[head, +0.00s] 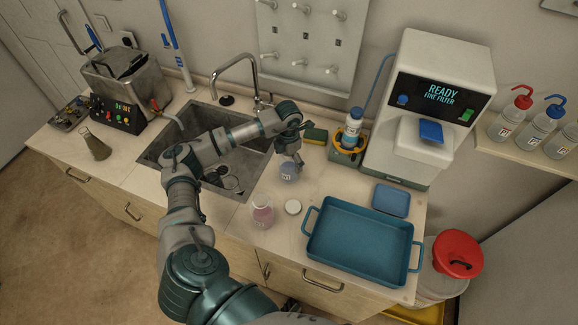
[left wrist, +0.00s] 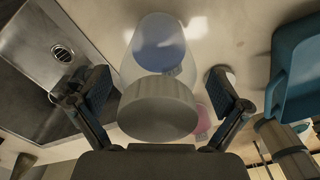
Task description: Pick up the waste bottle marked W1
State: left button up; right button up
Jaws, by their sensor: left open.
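A clear bottle with blue contents (head: 289,173) stands on the counter just right of the sink; its small label is too tiny to read for certain as W1. In the left wrist view the bottle's pale ribbed cap (left wrist: 158,108) is close to the camera, with the blue contents (left wrist: 158,45) beyond it. My left gripper (head: 297,157) is at the top of this bottle, its arm reaching over the sink. In the left wrist view its two dark fingers (left wrist: 157,92) are spread on either side of the bottle, with gaps showing. My right gripper is not in view.
A bottle with pink contents (head: 262,216) and a white round lid (head: 293,207) stand nearby in front. A teal tray (head: 312,232) is to the right. The sink (head: 152,158) is left. A sponge (head: 316,135) and a bottle in a yellow holder (head: 353,122) are behind.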

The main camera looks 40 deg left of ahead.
pick_arm(q)
jog(key=shift+f, duration=0.6)
jog(key=shift+a, duration=0.15)
jog(key=shift+c, duration=0.3)
jog(key=c, duration=1.4)
